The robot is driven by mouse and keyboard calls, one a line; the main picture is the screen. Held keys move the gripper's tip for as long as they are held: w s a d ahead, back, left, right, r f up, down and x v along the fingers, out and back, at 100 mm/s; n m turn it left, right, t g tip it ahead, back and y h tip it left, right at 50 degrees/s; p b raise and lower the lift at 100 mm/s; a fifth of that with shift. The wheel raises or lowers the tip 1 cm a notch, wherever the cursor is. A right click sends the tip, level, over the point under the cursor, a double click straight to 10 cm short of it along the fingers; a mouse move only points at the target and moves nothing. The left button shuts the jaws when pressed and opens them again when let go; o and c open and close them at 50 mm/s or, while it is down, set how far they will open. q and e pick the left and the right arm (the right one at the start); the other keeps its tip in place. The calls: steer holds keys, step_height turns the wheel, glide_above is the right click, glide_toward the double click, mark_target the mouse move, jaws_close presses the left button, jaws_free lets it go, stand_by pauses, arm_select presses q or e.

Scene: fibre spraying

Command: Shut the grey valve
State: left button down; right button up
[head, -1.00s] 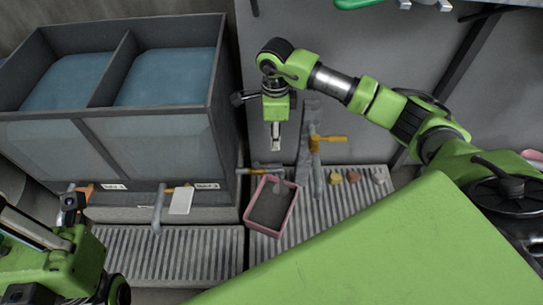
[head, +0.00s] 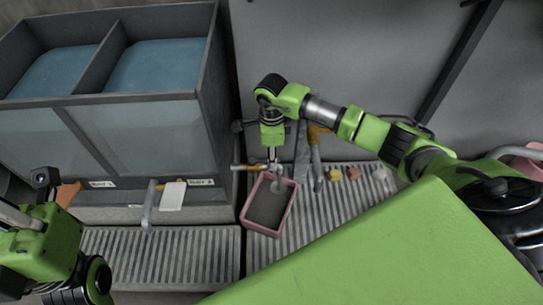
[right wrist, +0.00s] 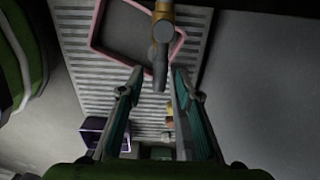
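A tap with a brass-orange body (head: 246,167) and a grey round part hanging over a pink-rimmed bin shows in the head view; I take its grey part as the grey valve (right wrist: 160,45). In the right wrist view the valve's grey lever points down toward the space between my fingers. My right gripper (right wrist: 157,88) is open there, its two fingers apart on either side of the lever's tip. In the head view my right gripper (head: 273,162) points down just above the tap and partly hides it. My left arm is at the lower left; its fingertips cannot be made out.
The pink-rimmed bin (head: 245,222) stands on a ribbed grate (head: 330,208). A divided tank (head: 150,120) of blue liquid stands left. Another orange-handled tap (head: 316,136) and several small coloured pieces (head: 353,174) are right of the bin. A purple box (right wrist: 93,131) shows in the right wrist view.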

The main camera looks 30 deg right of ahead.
jaws_close()
